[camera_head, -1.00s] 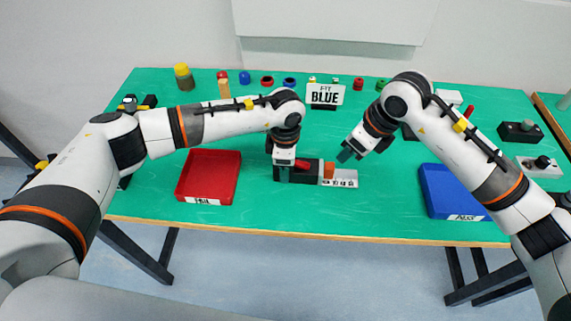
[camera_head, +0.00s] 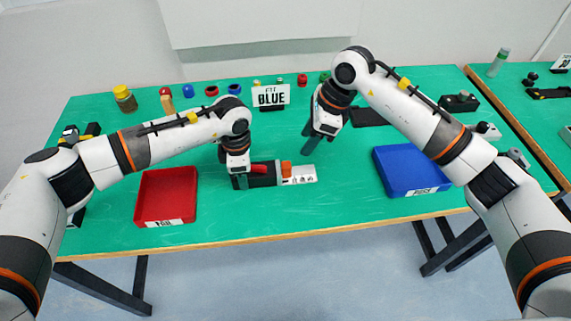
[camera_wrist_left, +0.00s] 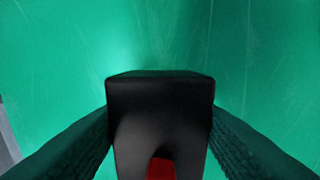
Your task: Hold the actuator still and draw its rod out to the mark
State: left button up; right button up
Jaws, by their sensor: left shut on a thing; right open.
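The actuator (camera_head: 263,180) lies on the green table, a black body with a red part on top. An orange piece (camera_head: 286,169) sits at its right end, close against the body. A pale strip with dark marks (camera_head: 305,174) extends right from there. My left gripper (camera_head: 240,180) is shut on the actuator's left end. In the left wrist view the black body (camera_wrist_left: 160,105) sits between both fingers, with a bit of red below. My right gripper (camera_head: 310,147) is open and empty, above and right of the orange piece, apart from it. The rod itself is not clearly visible.
A red tray (camera_head: 139,204) stands left of the actuator, a blue tray (camera_head: 379,163) right of it. A sign reading BLUE (camera_head: 271,96) stands behind, near a row of small coloured parts. The table in front of the actuator is clear.

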aim_at(290, 164)
jog(key=a+f, duration=0.1)
jog(key=f, duration=0.2)
jog(key=a+f+n, duration=0.1)
jog(key=f, duration=0.3)
jog(key=a+f+n, duration=0.1)
jog(key=a+f, duration=0.1)
jog(key=f, duration=0.1)
jog(key=shift+w+f+g+y, duration=0.2)
jog(key=shift+f+g+y, duration=0.1)
jog(key=shift+f+g, duration=0.1)
jog(key=shift+c, duration=0.5)
grip_shut()
